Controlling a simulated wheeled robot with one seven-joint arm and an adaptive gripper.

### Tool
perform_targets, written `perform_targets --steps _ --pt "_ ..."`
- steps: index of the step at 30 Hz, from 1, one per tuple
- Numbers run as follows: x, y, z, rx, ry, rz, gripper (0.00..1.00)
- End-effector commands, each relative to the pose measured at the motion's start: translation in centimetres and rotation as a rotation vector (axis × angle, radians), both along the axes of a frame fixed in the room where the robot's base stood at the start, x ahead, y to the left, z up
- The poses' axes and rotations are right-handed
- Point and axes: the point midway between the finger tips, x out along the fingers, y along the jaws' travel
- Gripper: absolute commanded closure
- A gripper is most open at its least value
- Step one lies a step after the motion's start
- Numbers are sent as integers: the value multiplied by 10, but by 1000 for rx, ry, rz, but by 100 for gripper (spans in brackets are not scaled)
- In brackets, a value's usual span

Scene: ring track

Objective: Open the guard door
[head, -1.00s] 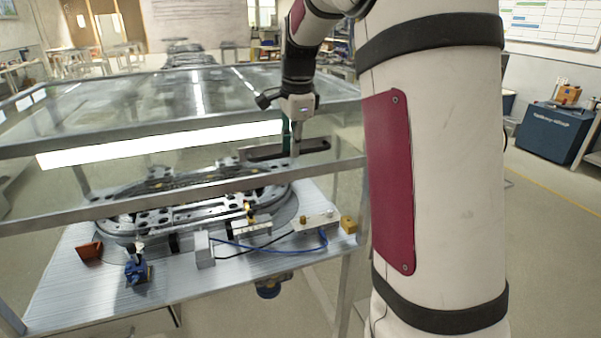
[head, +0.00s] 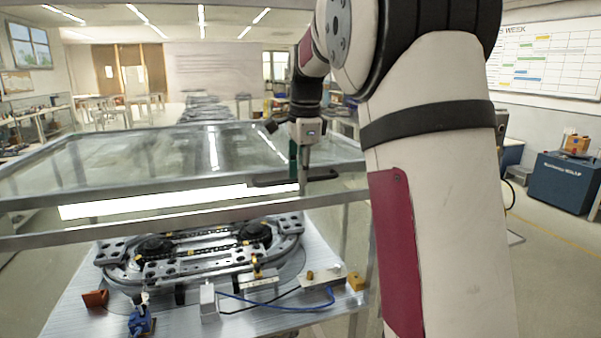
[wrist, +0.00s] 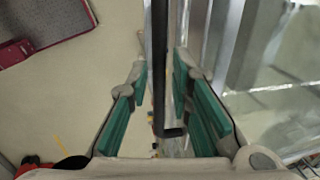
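The guard door is a clear panel on the front of the glazed enclosure, with a grey metal lower rail (head: 150,237). Its dark bar handle (head: 270,182) sits at the right part of the front. My gripper (head: 304,178) points down at the handle. In the wrist view the black handle (wrist: 160,65) runs between the two green-padded fingers of my gripper (wrist: 160,85). A gap shows on both sides of the bar, so the fingers look open around it. The door's lower rail stands above the ring track (head: 200,262) in the head view.
My arm covers the right middle of the head view. A blue cabinet (head: 565,183) stands far right, with open floor before it.

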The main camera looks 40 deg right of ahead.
Motion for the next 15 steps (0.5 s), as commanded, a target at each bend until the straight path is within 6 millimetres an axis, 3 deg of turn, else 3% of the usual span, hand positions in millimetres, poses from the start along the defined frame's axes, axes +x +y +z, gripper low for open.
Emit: perform_targets --steps 10,15 --pt "0 0 1 0 -1 0 69" --pt "-2 1 17 -1 -4 0 69"
